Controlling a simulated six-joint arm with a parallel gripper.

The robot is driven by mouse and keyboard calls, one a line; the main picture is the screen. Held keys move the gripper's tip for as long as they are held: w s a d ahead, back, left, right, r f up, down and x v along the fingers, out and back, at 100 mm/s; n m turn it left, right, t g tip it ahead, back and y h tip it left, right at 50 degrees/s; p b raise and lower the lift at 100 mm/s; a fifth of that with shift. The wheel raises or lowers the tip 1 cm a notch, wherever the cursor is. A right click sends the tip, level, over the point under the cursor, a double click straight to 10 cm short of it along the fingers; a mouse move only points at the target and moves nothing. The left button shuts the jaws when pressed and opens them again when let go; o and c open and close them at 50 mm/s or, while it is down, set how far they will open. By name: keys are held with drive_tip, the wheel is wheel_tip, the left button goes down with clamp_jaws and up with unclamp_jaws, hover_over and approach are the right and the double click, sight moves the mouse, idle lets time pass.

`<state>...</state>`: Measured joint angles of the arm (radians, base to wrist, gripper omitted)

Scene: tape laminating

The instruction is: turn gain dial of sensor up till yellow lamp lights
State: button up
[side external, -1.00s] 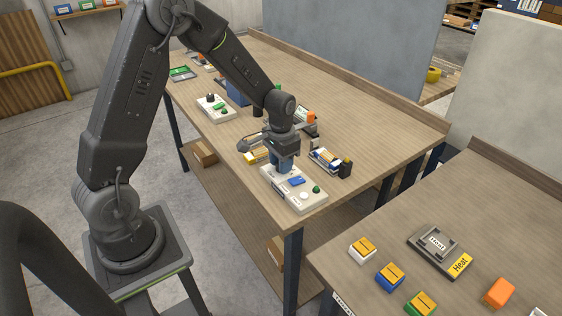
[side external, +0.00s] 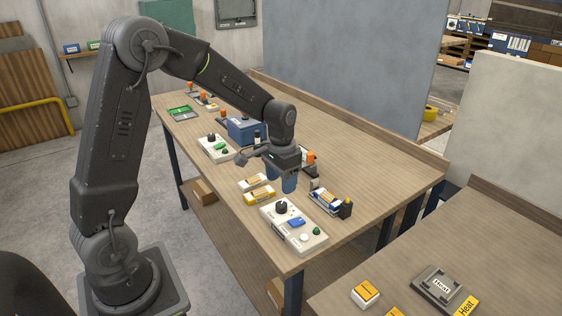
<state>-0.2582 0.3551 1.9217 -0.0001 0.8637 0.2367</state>
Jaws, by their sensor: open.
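My gripper (side external: 281,183) is open and empty, with its blue-tipped fingers pointing down. It hangs above and behind the near white control box (side external: 293,240). That box has a black dial (side external: 281,207), a blue part (side external: 296,222), a white button and a green button. The dial is clear of the fingers, and its exact setting is too small to read. A small black unit with a yellow top (side external: 346,207) stands right of the box, beside a blue-and-white labelled piece (side external: 324,200). I cannot tell whether the yellow top is lit or which part is the sensor.
Another white box (side external: 215,149) with a black knob and green part stands farther back, near a blue bin (side external: 242,130). Yellow and white blocks (side external: 259,195) lie left of my gripper. Orange-topped pieces (side external: 309,158) stand behind it. The table's right side is clear.

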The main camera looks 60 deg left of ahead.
wheel_tip(320, 180, up, 6)
idle(0.5)
drive_tip(key=s+d+r+t, duration=0.2)
drive_tip(key=s+d+r, duration=0.2)
drive_tip(key=s, duration=0.5)
drive_tip(key=s+d+r+t, duration=0.3)
drive_tip(key=s+d, duration=0.3)
drive_tip(key=s, duration=0.4)
drive_tip(key=shift+s+d+r+t, duration=0.2)
drive_tip(key=shift+s+r+t, duration=0.1)
drive_tip(key=shift+r, duration=0.2)
